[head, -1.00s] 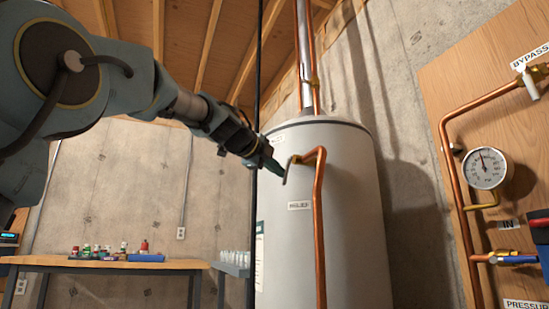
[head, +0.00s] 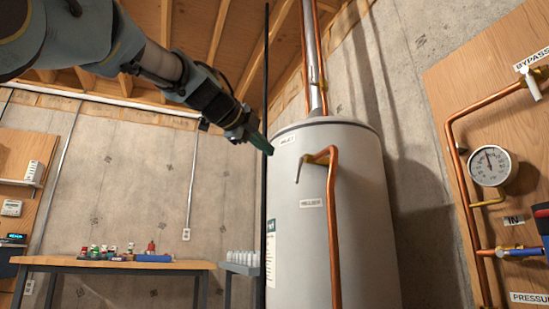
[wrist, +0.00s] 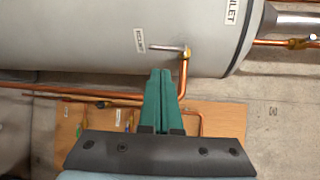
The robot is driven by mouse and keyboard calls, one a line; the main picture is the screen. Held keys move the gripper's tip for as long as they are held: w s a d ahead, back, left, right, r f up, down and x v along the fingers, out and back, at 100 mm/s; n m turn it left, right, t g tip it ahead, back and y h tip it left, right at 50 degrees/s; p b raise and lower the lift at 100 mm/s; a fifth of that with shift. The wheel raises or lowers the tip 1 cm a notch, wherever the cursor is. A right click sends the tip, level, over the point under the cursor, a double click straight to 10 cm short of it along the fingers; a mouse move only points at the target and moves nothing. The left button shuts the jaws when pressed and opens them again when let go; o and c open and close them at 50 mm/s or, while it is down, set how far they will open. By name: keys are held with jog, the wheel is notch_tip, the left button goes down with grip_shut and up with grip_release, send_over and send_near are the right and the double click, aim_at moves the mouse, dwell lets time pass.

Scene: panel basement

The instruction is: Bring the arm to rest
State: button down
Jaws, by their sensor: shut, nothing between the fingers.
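My gripper (head: 262,143) is at the upper middle of the head view, raised at the upper left of the grey water heater (head: 350,250). Its green fingers are together and empty. In the wrist view the closed fingers (wrist: 160,75) point toward the heater (wrist: 95,35). The relief valve's metal lever (head: 298,172) sits at the top of a copper pipe (head: 333,230) on the heater's front. The lever (wrist: 168,48) shows just beyond the fingertips in the wrist view, with a gap that I cannot measure.
A wooden panel (head: 450,110) with copper pipes and a pressure gauge (head: 490,166) is at the right. A workbench (head: 110,264) with small bottles stands at the lower left. A thin dark vertical pole (head: 265,60) passes near my gripper. Open room lies left of the heater.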

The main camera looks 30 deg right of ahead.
jog(key=shift+s+a+r, duration=0.1)
jog(key=shift+s+a, duration=0.2)
jog(key=shift+a, duration=0.3)
